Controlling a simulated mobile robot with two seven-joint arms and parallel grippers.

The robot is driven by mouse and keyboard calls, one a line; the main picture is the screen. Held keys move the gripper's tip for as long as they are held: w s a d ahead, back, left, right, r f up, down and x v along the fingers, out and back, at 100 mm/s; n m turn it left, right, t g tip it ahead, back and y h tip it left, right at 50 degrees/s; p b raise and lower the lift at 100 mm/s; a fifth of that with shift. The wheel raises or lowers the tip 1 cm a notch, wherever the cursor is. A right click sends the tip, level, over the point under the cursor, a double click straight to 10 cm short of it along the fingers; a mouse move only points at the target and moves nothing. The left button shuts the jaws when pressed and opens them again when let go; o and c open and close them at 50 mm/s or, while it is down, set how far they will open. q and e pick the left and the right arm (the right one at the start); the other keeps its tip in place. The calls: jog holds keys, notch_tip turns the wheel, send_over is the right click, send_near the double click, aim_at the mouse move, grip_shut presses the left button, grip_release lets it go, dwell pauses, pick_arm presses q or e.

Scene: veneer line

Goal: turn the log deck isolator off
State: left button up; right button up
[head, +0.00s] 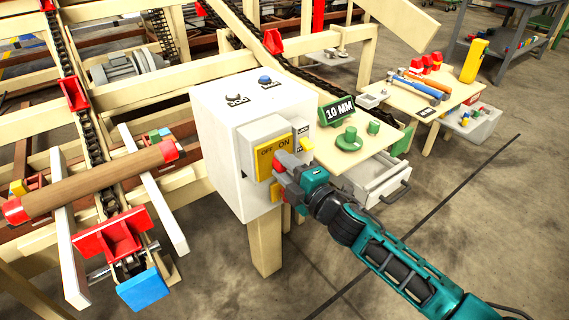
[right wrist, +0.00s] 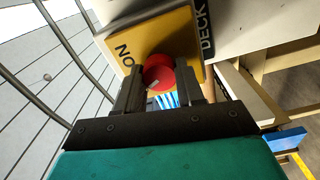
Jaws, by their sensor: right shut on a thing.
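The log deck isolator is on the side of a white control box (head: 222,135). Its yellow plate (head: 268,153) reads OFF at the left and ON at the right in the head view. The plate (right wrist: 183,38) also shows in the right wrist view, with ON and a black label reading DECK beside it. A red isolator handle (right wrist: 158,72) stands between the fingers of my right gripper (head: 281,172), which is shut on it. In the head view my gripper hides most of the handle, so its exact setting is unclear. My left gripper is out of view.
A small table with green parts (head: 349,140) and a 10 MM sign (head: 339,109) stands close right. A log (head: 90,184) lies on the deck at left. Floor at front right is clear.

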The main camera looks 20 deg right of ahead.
jog(key=shift+n, duration=2)
jog(key=shift+f, duration=0.1)
jog(key=o, duration=1)
jog(key=shift+o, duration=0.2)
jog(key=v, duration=1.3)
